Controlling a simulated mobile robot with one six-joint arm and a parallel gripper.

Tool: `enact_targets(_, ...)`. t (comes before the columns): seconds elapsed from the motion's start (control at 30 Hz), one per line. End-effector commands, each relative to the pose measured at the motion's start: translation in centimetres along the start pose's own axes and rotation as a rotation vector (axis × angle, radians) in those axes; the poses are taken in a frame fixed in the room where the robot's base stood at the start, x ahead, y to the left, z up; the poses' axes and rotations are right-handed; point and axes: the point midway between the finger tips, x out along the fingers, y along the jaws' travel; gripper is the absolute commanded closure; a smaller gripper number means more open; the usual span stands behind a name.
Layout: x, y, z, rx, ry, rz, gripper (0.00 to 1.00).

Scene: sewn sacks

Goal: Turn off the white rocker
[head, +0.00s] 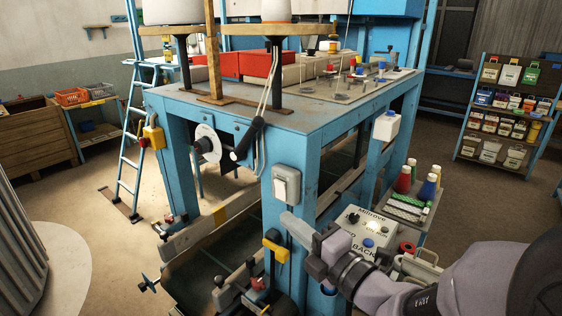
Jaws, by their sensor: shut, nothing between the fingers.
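The white rocker (281,189) is set in a grey switch box on the front corner post of the blue machine frame. It shows whole, and its on or off position is hard to tell. My gripper (290,221) reaches in from the lower right, just below and slightly right of the switch box. Its fingers are shut and empty. In the picture the fingertips lie close under the box; I cannot tell whether they touch the post.
A control panel (368,224) with a blue button and lettering sits beside my wrist. A yellow block (276,248) projects from the frame below the rocker. Another white box (386,126) hangs on the right post. Thread cones (428,187) stand at right.

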Motion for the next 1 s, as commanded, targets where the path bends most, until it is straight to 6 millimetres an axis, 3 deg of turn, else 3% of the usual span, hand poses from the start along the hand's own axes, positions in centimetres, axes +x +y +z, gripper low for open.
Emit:
enact_targets(0.03,1.2,0.9,0.0,0.006,0.006,-0.003,1.00)
enact_targets(0.33,7.7,-0.1,-0.1,-0.002,0.003,0.002,1.00)
enact_targets(0.43,7.9,-0.1,1.9,-0.003,-0.003,0.002,1.00)
enact_targets(0.6,8.3,-0.1,3.5,-0.002,0.000,0.000,1.00)
enact_targets(1.0,8.4,0.1,3.9,0.001,0.001,0.000,1.00)
